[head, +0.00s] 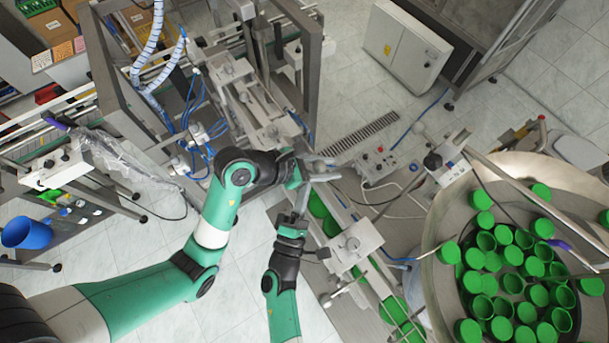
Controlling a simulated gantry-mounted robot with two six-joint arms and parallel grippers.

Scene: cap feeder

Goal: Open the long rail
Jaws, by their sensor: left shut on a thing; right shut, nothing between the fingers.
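The long rail (369,264) runs beside a track of green caps (317,204), from the picture's middle down to the lower right. Grey brackets and a knob hide part of it. My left gripper (318,168) is at the upper end of this track, shut on a grey metal part there. The fingers cover much of that part, and I cannot tell how it joins the rail. My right gripper (302,192) points up just below the left one, shut and empty, close to the track's left side. I cannot tell whether it touches anything.
A round steel bowl (440,215) full of green caps stands at the right. A metal machine frame with blue hoses (193,130) stands at the upper left. A small control box (378,162) lies right of the grippers. Bare tiled floor shows at the lower left.

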